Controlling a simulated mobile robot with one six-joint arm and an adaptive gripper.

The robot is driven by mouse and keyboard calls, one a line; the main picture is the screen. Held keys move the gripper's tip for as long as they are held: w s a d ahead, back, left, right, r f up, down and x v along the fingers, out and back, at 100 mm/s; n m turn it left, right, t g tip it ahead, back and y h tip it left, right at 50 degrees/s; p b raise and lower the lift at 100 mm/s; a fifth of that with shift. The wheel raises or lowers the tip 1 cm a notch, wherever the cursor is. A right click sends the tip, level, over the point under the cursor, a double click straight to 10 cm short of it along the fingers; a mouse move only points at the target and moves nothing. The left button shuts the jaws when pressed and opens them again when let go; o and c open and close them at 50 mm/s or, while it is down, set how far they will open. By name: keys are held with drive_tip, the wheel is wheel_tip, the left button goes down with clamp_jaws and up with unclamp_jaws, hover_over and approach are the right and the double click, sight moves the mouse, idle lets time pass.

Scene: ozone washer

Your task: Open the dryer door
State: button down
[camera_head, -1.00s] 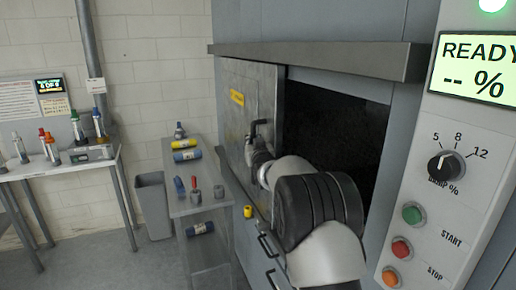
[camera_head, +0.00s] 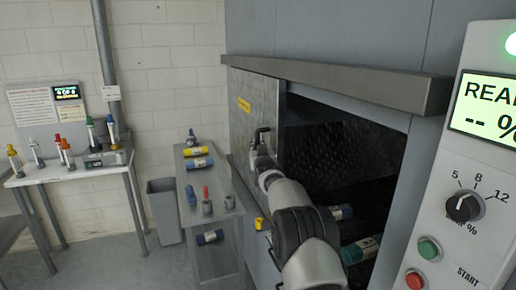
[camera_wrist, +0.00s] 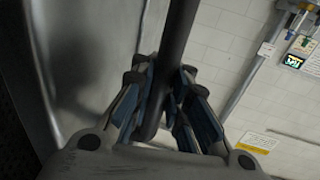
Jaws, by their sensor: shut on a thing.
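The dryer door (camera_head: 245,120) is a grey metal panel with a yellow label, on the left part of the dryer front. It stands to the left of a dark opening (camera_head: 330,150), so the dryer's inside shows. A dark bar handle (camera_head: 263,130) sits near the door's right edge. My gripper (camera_head: 257,148) is at this handle, partly hidden by my own arm. In the wrist view, my gripper (camera_wrist: 163,95) is shut on the handle bar (camera_wrist: 179,35), with blue-padded fingers on both sides.
Inside the opening lie a green bottle (camera_head: 361,249) and a blue one (camera_head: 341,212). A metal shelf (camera_head: 222,222) with bottles stands left of the dryer. A bin (camera_head: 163,212) and a side table (camera_head: 70,172) stand further left. A control panel (camera_head: 470,170) borders the right.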

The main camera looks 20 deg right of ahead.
drive_tip(key=shift+a, duration=0.2)
drive_tip(key=c, duration=1.5)
unclamp_jaws()
drive_tip(key=shift+c, duration=0.2)
drive_tip(key=shift+s, duration=0.15)
drive_tip(key=s+a, duration=0.1)
drive_tip(key=s, duration=1)
drive_tip(key=shift+s+a, duration=0.25)
drive_tip(key=shift+a, duration=0.15)
